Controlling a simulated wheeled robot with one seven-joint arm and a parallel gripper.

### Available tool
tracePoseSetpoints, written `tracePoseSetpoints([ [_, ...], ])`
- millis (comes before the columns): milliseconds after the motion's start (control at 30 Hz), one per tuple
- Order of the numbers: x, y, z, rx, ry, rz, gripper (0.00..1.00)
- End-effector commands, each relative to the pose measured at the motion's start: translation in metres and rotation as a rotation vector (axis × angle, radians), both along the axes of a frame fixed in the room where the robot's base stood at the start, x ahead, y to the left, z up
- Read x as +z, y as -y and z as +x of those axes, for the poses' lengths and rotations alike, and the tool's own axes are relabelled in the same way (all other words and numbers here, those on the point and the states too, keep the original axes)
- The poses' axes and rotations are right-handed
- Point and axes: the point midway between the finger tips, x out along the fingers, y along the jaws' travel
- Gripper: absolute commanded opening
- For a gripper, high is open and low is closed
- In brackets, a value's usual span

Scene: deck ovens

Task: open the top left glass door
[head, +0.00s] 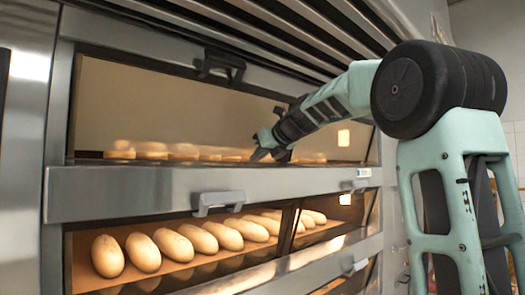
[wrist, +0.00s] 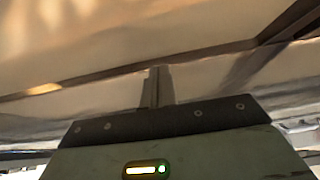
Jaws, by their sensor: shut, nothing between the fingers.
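The top left glass door (head: 160,105) is the wide pane of the upper deck and looks closed. Several blurred loaves show low behind its glass. Its dark handle (head: 220,66) sits at the middle of its top edge. My gripper (head: 258,146) is in front of the lower right part of this pane, well below and right of the handle. Its fingers are together and empty. In the wrist view the shut fingers (wrist: 157,88) point at a pale, reflective surface. I cannot tell whether they touch it.
A steel band (head: 130,192) with a grey handle (head: 218,202) runs below the pane. Under it, several clear loaves (head: 172,244) lie in the lower deck. A right-hand door handle (head: 358,186) is below my arm. Slanted slats (head: 250,20) are overhead.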

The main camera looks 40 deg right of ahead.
Motion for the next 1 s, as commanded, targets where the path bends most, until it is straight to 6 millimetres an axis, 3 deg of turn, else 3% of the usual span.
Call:
tracePoseSetpoints([
  [467, -0.003, 0.0, 0.006, 0.0, 0.032, 0.0, 0.0],
  [733, -0.002, 0.0, 0.035, 0.0, 0.185, 0.001, 0.0],
  [1000, 0.016, 0.0, 0.078, 0.001, 0.434, 0.002, 0.0],
])
